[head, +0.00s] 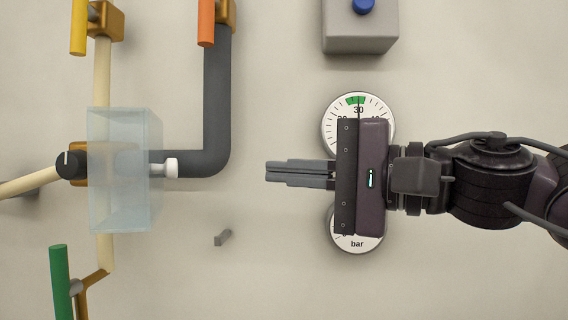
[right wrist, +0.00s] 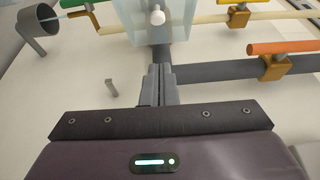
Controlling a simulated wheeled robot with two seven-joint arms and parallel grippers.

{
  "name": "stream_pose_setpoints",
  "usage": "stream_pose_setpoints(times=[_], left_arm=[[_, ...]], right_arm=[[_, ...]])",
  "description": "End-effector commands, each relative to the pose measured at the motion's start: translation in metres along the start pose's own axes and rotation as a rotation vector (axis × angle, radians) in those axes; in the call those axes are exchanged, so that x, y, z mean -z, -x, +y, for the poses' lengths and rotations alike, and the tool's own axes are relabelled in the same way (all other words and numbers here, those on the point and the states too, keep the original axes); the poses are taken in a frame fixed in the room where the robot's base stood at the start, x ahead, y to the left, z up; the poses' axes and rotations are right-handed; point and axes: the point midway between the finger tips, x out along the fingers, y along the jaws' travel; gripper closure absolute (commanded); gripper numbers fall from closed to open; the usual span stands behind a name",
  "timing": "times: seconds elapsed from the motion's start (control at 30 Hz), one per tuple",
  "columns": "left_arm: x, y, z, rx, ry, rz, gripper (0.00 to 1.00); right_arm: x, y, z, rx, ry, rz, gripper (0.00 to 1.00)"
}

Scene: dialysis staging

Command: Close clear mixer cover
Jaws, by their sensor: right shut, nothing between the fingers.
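The clear mixer cover (head: 125,205) is a pale blue see-through box at the left of the head view. A brass fitting (head: 80,150) and pipes show through it. A white knob (head: 171,167) sticks out from its right side. The cover also shows at the top of the right wrist view (right wrist: 190,25), with the white knob (right wrist: 157,17) in front. I cannot tell how far the cover is swung. My right gripper (head: 270,172) is shut and empty, pointing left, to the right of the knob and apart from it. Its fingers also show in the right wrist view (right wrist: 160,80). My left gripper is not in view.
A dark grey elbow pipe (head: 217,90) runs behind the cover's right side. Yellow, orange (head: 206,22) and green (head: 60,282) valve handles surround it. A small grey peg (head: 223,238) juts from the wall. Two gauges (head: 345,105) are partly behind my right gripper. A blue-button box (head: 360,35) is above.

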Motion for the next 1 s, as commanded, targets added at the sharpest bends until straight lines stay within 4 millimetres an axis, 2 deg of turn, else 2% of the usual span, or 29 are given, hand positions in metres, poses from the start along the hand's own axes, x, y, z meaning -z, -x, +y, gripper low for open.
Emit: stream_pose_setpoints(times=[0.03, 0.1, 0.17, 0.27, 0.33, 0.4, 0.5, 0.57, 0.9, 1.0], left_arm=[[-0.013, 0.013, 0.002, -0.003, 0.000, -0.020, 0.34], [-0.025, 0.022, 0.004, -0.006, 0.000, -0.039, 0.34], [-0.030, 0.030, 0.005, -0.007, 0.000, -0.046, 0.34], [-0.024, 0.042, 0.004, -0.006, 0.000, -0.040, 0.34], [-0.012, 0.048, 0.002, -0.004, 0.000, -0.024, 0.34], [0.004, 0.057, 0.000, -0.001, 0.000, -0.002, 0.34], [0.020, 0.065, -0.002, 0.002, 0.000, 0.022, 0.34], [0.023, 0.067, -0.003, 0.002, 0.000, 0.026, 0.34], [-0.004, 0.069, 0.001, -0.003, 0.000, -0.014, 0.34], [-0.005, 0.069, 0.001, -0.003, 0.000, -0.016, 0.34]], right_arm=[[0.000, -0.013, -0.005, -0.003, -0.005, -0.003, 1.00], [0.000, -0.028, -0.005, -0.004, -0.005, -0.003, 1.00], [0.000, -0.042, -0.006, -0.002, -0.007, -0.003, 1.00], [-0.001, -0.063, -0.006, -0.003, -0.006, -0.004, 1.00], [-0.001, -0.076, -0.005, -0.003, -0.006, -0.002, 1.00], [-0.011, -0.083, -0.006, -0.002, -0.004, -0.004, 1.00], [-0.019, -0.092, -0.004, -0.001, -0.005, -0.001, 1.00], [-0.023, -0.095, -0.003, -0.001, -0.005, -0.001, 1.00], [-0.027, -0.100, 0.000, 0.001, -0.006, 0.001, 1.00], [-0.027, -0.100, 0.000, 0.001, -0.005, 0.001, 1.00]])
